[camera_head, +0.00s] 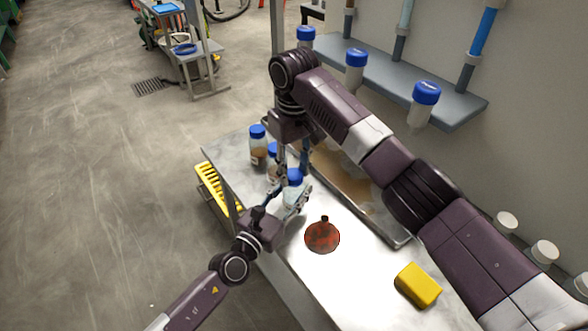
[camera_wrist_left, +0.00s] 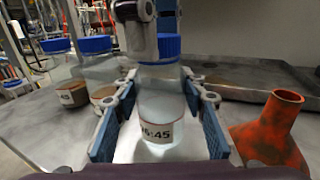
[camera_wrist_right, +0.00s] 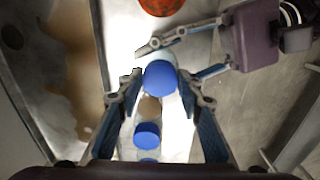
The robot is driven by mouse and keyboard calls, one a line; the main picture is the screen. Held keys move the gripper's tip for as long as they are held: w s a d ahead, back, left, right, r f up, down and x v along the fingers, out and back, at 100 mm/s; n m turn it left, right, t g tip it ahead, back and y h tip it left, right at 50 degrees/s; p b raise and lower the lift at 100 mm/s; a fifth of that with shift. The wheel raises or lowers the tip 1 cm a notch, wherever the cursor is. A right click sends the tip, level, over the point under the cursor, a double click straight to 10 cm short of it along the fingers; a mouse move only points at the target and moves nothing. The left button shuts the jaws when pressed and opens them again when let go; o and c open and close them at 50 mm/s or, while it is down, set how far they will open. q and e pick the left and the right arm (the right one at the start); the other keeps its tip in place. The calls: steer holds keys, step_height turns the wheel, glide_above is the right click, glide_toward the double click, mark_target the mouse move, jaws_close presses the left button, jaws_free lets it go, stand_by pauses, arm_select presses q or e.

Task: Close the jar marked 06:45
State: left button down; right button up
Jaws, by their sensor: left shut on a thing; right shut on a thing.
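The jar marked 06:45 (camera_wrist_left: 160,108) stands upright on the metal table, clear, with a white label facing the left wrist camera. A blue lid (camera_wrist_left: 170,47) sits on its mouth; it also shows in the head view (camera_head: 296,175) and from above in the right wrist view (camera_wrist_right: 160,78). I cannot tell how tightly it sits. My left gripper (camera_head: 288,198) is shut around the jar's body, one finger on each side. My right gripper (camera_wrist_right: 158,88) reaches down from above, shut on the blue lid. Its fingers partly hide the lid in the left wrist view.
Other blue-lidded jars (camera_head: 258,146) with brown contents stand behind, close to the grippers. A red funnel (camera_head: 322,236) and a yellow block (camera_head: 418,285) lie toward the front. A metal tray (camera_head: 345,184) lies right of the jar. A yellow rack (camera_head: 216,190) is at the left edge.

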steer(key=m, duration=0.4)
steer(key=shift+a, duration=0.1)
arm_select(q)
steer(key=shift+s, duration=0.1)
arm_select(e)
steer(key=m, duration=0.4)
steer(key=o, duration=1.4)
steer(key=shift+c, duration=0.2)
step_height(320, 180, up, 12)
arm_select(q)
steer(key=c, duration=1.1)
jaws_free()
steer(key=shift+c, duration=0.2)
